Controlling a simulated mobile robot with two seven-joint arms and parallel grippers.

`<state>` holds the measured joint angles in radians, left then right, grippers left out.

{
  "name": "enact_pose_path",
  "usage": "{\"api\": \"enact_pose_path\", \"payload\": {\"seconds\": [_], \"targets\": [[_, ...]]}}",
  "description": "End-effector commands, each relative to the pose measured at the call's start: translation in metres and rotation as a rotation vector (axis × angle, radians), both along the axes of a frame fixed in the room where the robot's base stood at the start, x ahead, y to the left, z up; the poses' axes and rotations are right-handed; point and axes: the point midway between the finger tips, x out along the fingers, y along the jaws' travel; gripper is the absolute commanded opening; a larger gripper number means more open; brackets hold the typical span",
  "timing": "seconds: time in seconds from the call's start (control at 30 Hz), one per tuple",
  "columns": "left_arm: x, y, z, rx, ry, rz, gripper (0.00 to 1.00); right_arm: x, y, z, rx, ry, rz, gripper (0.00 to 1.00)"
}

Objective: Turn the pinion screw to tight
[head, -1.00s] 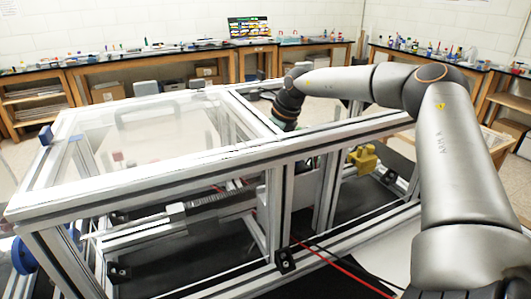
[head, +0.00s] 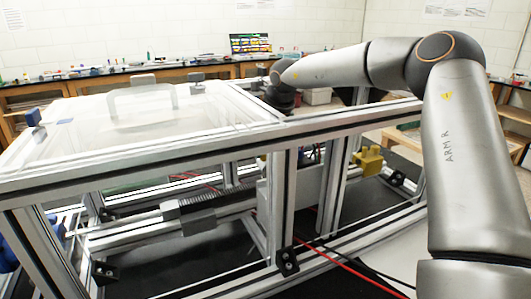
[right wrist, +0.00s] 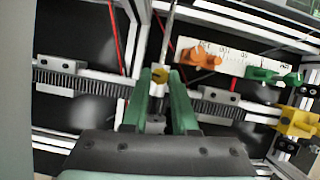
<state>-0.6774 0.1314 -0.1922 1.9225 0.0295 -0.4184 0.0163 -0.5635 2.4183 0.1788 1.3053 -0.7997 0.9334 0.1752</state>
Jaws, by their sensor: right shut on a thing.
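In the right wrist view, my right gripper (right wrist: 159,98) has its two green fingers closed around a small part between the toothed racks. A yellow, brass-like piece shows at the fingertips; I take it as the pinion screw (right wrist: 159,75). The fingers hide most of it, so its turn angle cannot be read. One rack (right wrist: 62,84) lies left of the fingers and another toothed length (right wrist: 215,106) lies right. In the head view my right wrist (head: 282,97) reaches down behind the frame's top rail, and the fingers are hidden there. My left gripper is not in view.
The aluminium extrusion frame (head: 330,127) has rails and posts around the work spot, with a clear panel (head: 150,118) on top. A white scale (right wrist: 240,60), an orange pointer (right wrist: 200,57), a green piece (right wrist: 272,76) and a yellow block (right wrist: 298,122) sit nearby. Red cables (head: 350,270) run below.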

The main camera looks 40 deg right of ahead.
Motion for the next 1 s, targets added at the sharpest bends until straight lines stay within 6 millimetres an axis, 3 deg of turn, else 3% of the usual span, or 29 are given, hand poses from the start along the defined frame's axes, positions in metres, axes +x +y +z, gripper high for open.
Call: {"api": "enact_pose_path", "payload": {"seconds": [0.47,0.5,0.7,0.77,1.0], "targets": [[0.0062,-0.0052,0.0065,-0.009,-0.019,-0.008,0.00,-0.0007,0.0000,-0.0005,0.000,0.004,-0.017,0.00],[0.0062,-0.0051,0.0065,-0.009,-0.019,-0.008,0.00,-0.0007,0.0000,-0.0005,0.000,0.004,-0.017,0.30],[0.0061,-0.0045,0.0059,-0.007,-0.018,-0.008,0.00,-0.0005,0.0001,-0.0004,0.001,0.003,-0.016,0.52],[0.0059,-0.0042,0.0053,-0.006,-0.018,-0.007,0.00,-0.0004,0.0001,-0.0004,0.001,0.003,-0.016,0.56],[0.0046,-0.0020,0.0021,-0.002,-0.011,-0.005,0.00,-0.0005,0.0002,0.0008,0.000,0.001,-0.016,0.56]]}}
